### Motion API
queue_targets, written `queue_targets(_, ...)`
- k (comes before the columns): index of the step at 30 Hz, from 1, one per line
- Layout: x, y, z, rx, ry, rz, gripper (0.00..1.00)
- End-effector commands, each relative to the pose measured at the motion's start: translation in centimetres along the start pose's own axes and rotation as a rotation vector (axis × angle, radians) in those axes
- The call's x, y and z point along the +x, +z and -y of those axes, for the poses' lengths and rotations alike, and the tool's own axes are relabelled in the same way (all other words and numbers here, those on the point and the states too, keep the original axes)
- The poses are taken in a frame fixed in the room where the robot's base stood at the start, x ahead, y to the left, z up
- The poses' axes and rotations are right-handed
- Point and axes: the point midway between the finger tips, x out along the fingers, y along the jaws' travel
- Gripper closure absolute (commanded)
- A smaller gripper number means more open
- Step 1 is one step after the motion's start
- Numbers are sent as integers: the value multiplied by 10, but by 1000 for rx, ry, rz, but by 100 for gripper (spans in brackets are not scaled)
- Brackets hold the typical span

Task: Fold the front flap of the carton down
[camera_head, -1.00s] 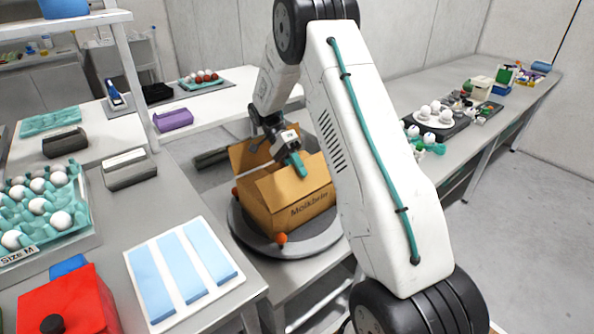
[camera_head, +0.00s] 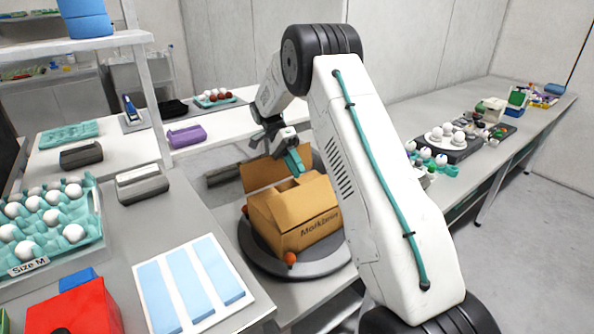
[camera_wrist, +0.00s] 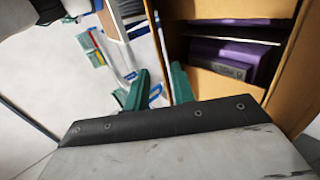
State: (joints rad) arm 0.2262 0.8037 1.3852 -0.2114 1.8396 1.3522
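The brown carton (camera_head: 305,236), with printing on its side, sits on a round grey turntable (camera_head: 268,262). One flap (camera_head: 262,176) stands up at its far left. A panel on the near top side (camera_head: 300,198) slopes inward; the arm partly hides the carton's right end. My gripper (camera_head: 294,161) is above the carton's top, its teal fingers pointing down. In the wrist view the fingers (camera_wrist: 158,88) are apart with nothing visible between them, beside the carton's edge (camera_wrist: 285,85). A purple item (camera_wrist: 225,58) shows inside the carton.
Left of the carton is a bench with a white tray of blue strips (camera_head: 190,285), a teal egg tray (camera_head: 90,228) and a red box (camera_head: 75,308). An orange ball (camera_head: 290,258) is at the turntable's front edge. A long bench (camera_head: 470,165) with eggs stands right.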

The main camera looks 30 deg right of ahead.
Motion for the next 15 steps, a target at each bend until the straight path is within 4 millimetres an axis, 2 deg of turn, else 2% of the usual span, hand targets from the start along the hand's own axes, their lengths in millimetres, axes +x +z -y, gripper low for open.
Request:
queue_targets(1,0,0,0,0,0,0,81)
queue_targets(3,1,-2,-1,3,0,3,100)
queue_targets(7,-9,-19,-19,29,-35,21,100)
queue_targets(12,-16,-42,-70,68,-106,86,100)
queue_targets(15,-14,-50,-96,-13,-179,130,100)
